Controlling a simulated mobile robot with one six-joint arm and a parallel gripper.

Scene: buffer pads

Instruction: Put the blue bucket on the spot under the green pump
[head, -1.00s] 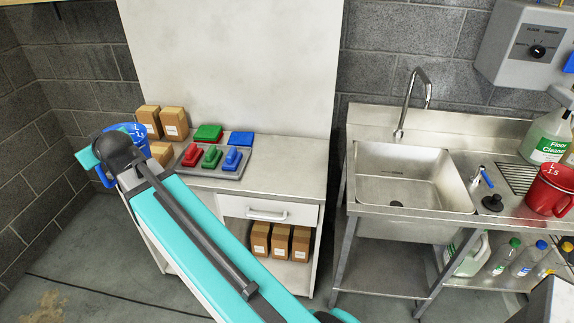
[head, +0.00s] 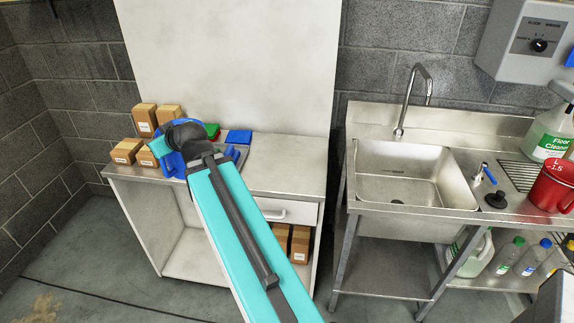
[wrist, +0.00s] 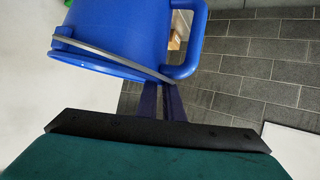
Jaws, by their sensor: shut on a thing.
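The blue bucket (wrist: 125,32) fills the upper left of the wrist view, with a grey wire bail across its rim and a thick blue handle on its right side. My gripper (wrist: 162,90) is shut on it; the dark fingers reach up to the handle. In the head view the bucket (head: 172,162) is over the left bench, largely hidden behind my arm's end. I cannot tell whether it touches the bench. I cannot make out a green pump in the current views.
The left bench (head: 285,165) carries cardboard boxes (head: 146,118), a green pad (head: 211,130) and a blue pad (head: 238,137); its right part is clear. A steel sink (head: 408,180) stands to the right, with a red mug (head: 556,186) and floor cleaner bottle (head: 549,135) beyond.

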